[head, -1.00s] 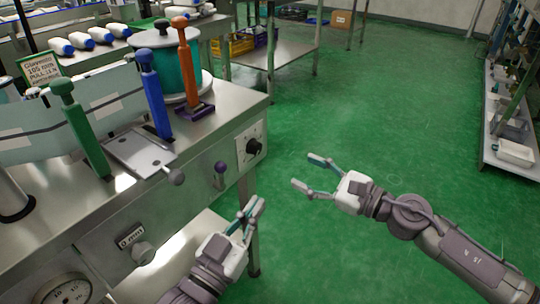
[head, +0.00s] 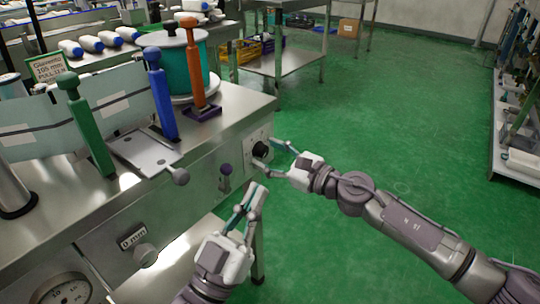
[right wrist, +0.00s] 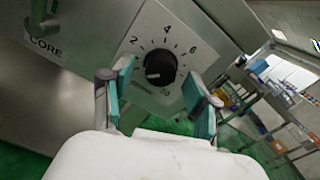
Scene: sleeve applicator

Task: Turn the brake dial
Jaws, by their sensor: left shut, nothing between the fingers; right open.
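The brake dial is a black knob (head: 260,149) on a light plate on the machine's front, near its right end. In the right wrist view the knob (right wrist: 160,67) sits on a plate with numbers such as 2, 4 and 6, and its white mark points to the left. My right gripper (head: 272,158) is open in front of the dial. In the right wrist view its fingers (right wrist: 160,92) stand apart, one on each side of the knob; I cannot tell whether they touch it. My left gripper (head: 256,190) is shut and empty, below the dial, in front of the machine.
A 0 mm display (head: 132,238) and a gauge (head: 68,292) are lower left. Green, blue and orange handles stand on the machine top. The green floor (head: 400,120) at right is clear.

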